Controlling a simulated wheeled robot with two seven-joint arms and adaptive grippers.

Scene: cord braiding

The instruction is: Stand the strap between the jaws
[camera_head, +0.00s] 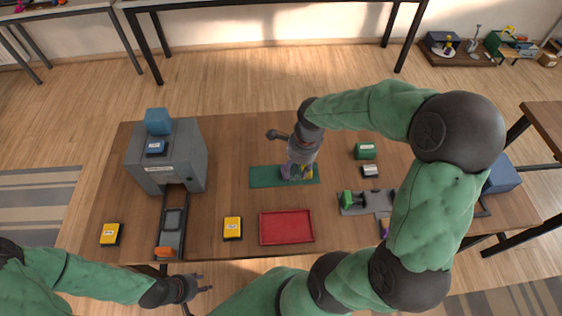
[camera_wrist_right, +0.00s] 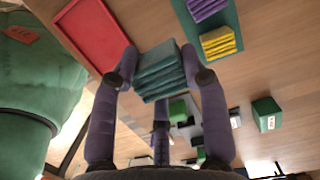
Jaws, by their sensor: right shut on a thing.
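A teal folded strap (camera_wrist_right: 160,72) shows in the right wrist view as a ribbed stack. My right gripper (camera_wrist_right: 160,75) is shut on it, one finger on each side. In the head view this gripper (camera_head: 297,172) is over the green mat (camera_head: 263,177), and I cannot make out the teal strap there. A grey fixture with a green block (camera_head: 347,198), possibly the jaws, lies to the right of the mat; it is partly hidden by my right arm. My left gripper (camera_head: 204,284) is open and empty near the table's front edge.
Purple (camera_wrist_right: 205,8) and yellow (camera_wrist_right: 218,42) folded straps lie on the mat. A red tray (camera_head: 286,228), yellow boxes (camera_head: 232,228), a green box (camera_head: 365,151) and a grey machine (camera_head: 168,157) stand on the table. Bare wood lies between the machine and mat.

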